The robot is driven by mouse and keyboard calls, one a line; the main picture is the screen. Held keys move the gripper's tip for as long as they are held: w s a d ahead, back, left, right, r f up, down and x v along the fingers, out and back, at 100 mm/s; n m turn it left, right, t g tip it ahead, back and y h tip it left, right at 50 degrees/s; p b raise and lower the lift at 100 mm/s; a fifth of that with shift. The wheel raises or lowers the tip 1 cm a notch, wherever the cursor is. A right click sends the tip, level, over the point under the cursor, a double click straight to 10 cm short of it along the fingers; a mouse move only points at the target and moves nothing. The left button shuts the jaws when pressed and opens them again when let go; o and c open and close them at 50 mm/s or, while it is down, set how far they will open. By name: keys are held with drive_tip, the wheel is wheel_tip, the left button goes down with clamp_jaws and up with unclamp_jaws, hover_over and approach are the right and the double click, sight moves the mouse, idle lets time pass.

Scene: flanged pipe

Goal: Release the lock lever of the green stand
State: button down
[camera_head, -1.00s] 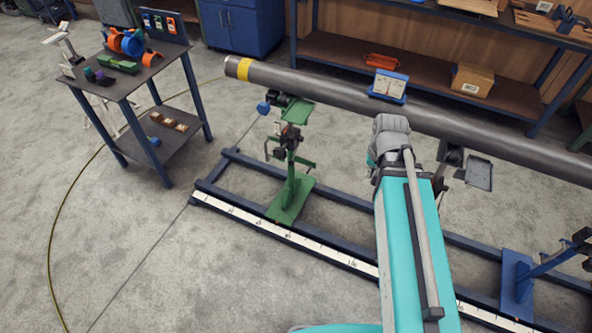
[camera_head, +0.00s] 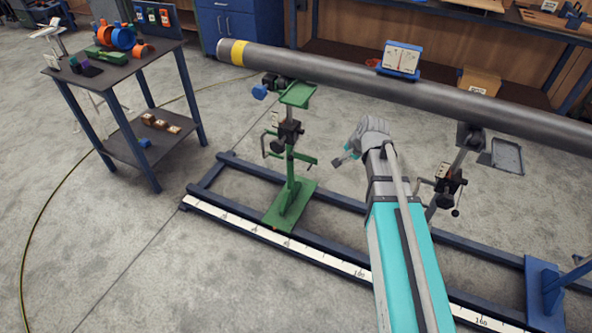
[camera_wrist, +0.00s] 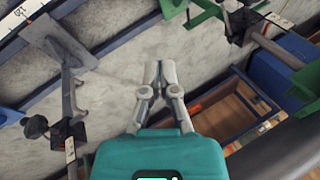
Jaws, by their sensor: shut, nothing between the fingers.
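The green stand (camera_head: 290,195) stands on the blue rail frame, left of my arm in the head view. Its dark clamp (camera_head: 290,132) sits partway up the post, with a green bar just below it and a bent handle (camera_head: 266,145) on the left. I cannot tell for certain which part is the lock lever. Green parts (camera_wrist: 207,12) show at the top of the wrist view, beyond my fingertips. My gripper (camera_head: 345,158) is to the right of the stand, apart from it. In the wrist view its fingers (camera_wrist: 160,68) are together and empty.
The long grey pipe (camera_head: 340,82) runs above the stands, behind my gripper. Another stand (camera_head: 450,185) is close on the right of my arm. A tool table (camera_head: 65,75) stands at the left. The floor between it and the rail frame (camera_head: 225,160) is clear.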

drive_tip(key=w+a+f+m+t+y+b, duration=0.1)
drive_tip(key=w+a+f+m+t+b, duration=0.1)
drive_tip(key=w+a+f+m+b, duration=0.3)
drive_tip(key=w+a+f+m+t+y+b, duration=0.2)
drive_tip(key=w+a+f+m+b, duration=0.3)
drive_tip(key=w+f+b, duration=0.8)
wheel_tip(320, 180, down, 5)
drive_tip(key=m+t+b, duration=0.1)
drive_tip(key=b, duration=0.9)
drive_tip(key=shift+w+a+f, duration=0.15)
drive_tip(key=shift+w+f, duration=0.05)
drive_tip(key=shift+w, duration=0.1)
drive_tip(key=b+x, duration=0.6)
drive_tip(key=x, duration=0.4)
drive_tip(key=shift+s+a+r+p, duration=0.4)
drive_tip(key=shift+a+r+p, duration=0.25)
drive_tip(key=shift+r+p, duration=0.1)
drive_tip(key=shift+s+a+r+p, duration=0.35)
drive_tip(key=shift+a+r+p, duration=0.35)
drive_tip(key=shift+r+p, duration=0.05)
drive_tip(key=shift+a, duration=0.1)
